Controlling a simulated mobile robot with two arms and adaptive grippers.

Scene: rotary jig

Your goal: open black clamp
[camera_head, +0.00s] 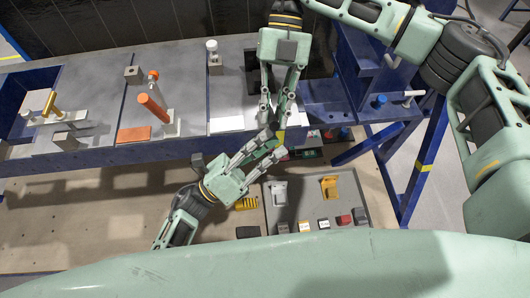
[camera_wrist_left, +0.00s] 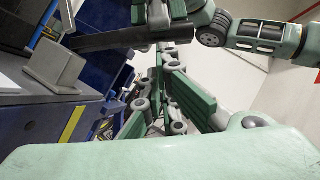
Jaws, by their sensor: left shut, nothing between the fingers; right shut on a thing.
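The black clamp is mostly hidden behind my right gripper in the head view. A long black bar (camera_wrist_left: 112,40), which looks like its handle, crosses the upper left of the left wrist view. My right gripper (camera_head: 277,122) points down over the right end of the jig, its fingers closed; it also shows at the top of the left wrist view (camera_wrist_left: 166,38). It appears to hold the bar, though the contact is partly hidden. My left gripper (camera_head: 276,144) is shut and empty, its fingertips overlapping the right fingertips in the head view. I cannot tell whether they touch.
A yellow clamp (camera_head: 50,104) and an orange clamp (camera_head: 153,108) stand on the jig table to the left. A white-capped post (camera_head: 212,50) stands behind. A grey tray (camera_head: 300,212) with several small blocks lies on the lower surface. The wooden surface at left (camera_head: 80,205) is clear.

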